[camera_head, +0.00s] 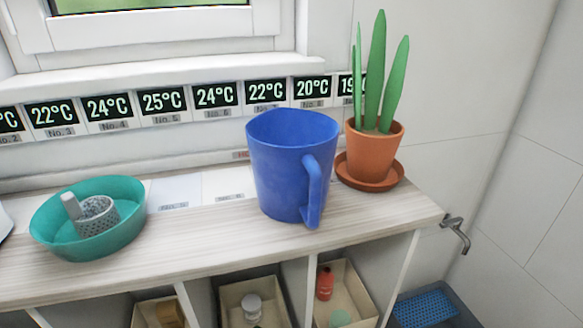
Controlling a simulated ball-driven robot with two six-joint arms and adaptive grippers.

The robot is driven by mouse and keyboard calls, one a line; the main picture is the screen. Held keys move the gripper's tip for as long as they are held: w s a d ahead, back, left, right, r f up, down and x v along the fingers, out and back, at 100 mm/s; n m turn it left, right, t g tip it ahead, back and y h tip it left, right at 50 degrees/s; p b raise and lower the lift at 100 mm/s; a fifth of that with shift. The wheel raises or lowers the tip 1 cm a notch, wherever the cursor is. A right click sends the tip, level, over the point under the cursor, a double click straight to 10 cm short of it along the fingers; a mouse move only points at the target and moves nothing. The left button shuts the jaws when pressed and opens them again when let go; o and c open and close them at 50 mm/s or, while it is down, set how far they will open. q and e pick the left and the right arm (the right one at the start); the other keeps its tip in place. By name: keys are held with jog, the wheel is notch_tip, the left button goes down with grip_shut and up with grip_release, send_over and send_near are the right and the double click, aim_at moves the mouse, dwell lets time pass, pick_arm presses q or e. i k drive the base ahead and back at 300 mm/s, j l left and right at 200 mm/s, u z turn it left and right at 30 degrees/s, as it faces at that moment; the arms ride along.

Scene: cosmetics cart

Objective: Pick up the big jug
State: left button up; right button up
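The big blue jug (280,165) stands upright on the pale wooden cart top, right of the middle of the view. Its handle (315,190) faces the front right, toward me. Its open rim faces up, and I cannot see what is inside. Neither of my grippers shows in this view, and nothing is touching the jug's visible sides except the top it stands on.
A potted plant (372,150) on a terracotta saucer stands close behind the jug on the right. A teal bowl (60,250) holding a grey cup-like item (96,217) is at the left. Bins with bottles sit below.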

aim_at(293, 151)
jog(key=z, duration=1.3)
jog(key=u, duration=1.25)
jog(key=z, duration=0.45)
jog(key=k+j+z, duration=0.2)
jog(key=z, duration=0.25)
jog(key=k+j+z, duration=0.25)
jog(key=z, duration=0.15)
jog(key=k+j+z, duration=0.15)
jog(key=z, duration=0.3)
jog(key=k, duration=0.45)
